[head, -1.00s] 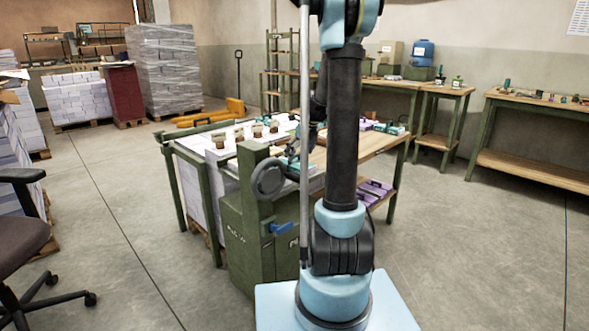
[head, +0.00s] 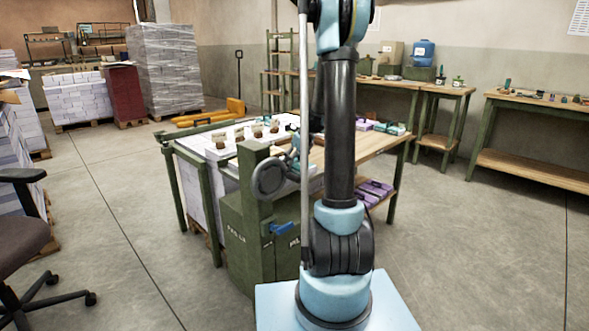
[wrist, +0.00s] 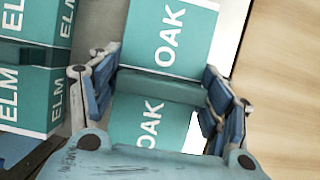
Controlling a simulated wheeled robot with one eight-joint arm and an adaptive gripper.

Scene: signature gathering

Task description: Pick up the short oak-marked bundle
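In the wrist view a teal bundle (wrist: 168,42) printed OAK in white lies between my gripper's fingers, with a darker green band across it. I cannot tell whether it is the short one. My gripper (wrist: 157,76) is open, one finger on each side of the bundle. A pale gap shows between the bundle and the right finger; contact at the left finger is unclear. In the head view my arm hides most of the gripper and this bundle.
A teal ELM bundle (wrist: 30,85) lies close left of my gripper. A bare wooden top (wrist: 285,70) is at the right. In the head view, paper stacks and a green machine (head: 262,235) stand beside the wooden table (head: 378,150), which holds purple and teal bundles.

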